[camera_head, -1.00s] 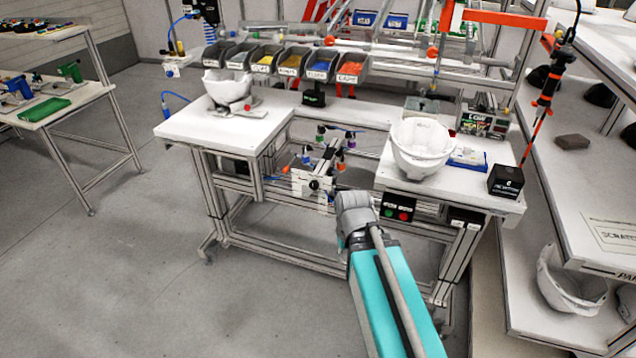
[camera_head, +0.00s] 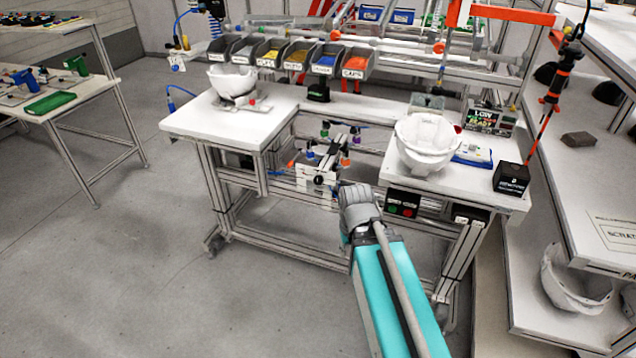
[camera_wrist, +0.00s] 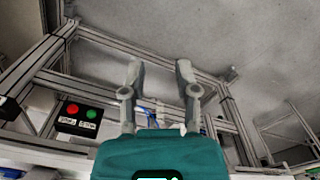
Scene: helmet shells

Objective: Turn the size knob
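A white fixture plate (camera_head: 306,172) with a small dark round knob (camera_head: 318,180) on its front stands in the gap between the two bench halves. I cannot tell whether this is the size knob. Coloured small knobs stand on arms above it. My gripper shows in the wrist view (camera_wrist: 161,72), its two grey fingers apart with nothing between them. In the head view my arm reaches up to just right of and below the fixture; its fingers are hidden there. No knob shows clearly in the wrist view.
A white helmet shell (camera_head: 232,80) sits on the left bench half and another (camera_head: 425,142) on the right half. A button box (camera_head: 402,203) with red and green buttons hangs under the right half, close to my arm; it also shows in the wrist view (camera_wrist: 79,119). Left floor is clear.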

